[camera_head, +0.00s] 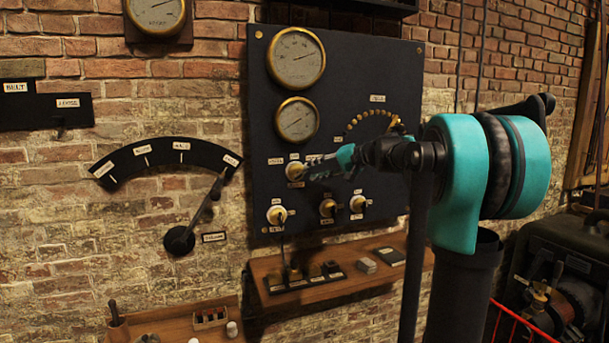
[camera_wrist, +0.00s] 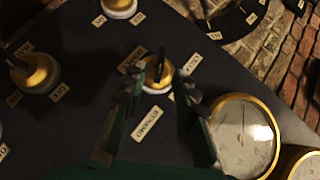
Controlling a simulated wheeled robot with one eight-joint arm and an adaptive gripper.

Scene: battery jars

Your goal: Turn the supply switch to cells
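The supply switch (camera_head: 296,171) is a brass-coloured knob with a pale base on the dark panel, partly behind my gripper in the head view. It also shows in the wrist view (camera_wrist: 157,73), with a black handle bar standing across it. A "CELLS" label (camera_wrist: 192,65) lies to its right there, and a "DYNAMO" label (camera_wrist: 148,123) lies below. A third label at its upper left is hard to read. My gripper (camera_head: 317,168) is open, its fingertips on either side of the knob in the wrist view (camera_wrist: 162,88). I cannot tell whether they touch it.
Other knobs (camera_head: 277,215) sit below and to the right on the same panel (camera_head: 350,75). Round gauges (camera_head: 296,58) are above. A wooden shelf (camera_head: 340,268) with small items juts out below. A big lever (camera_head: 205,212) with an arc scale is on the brick wall at left.

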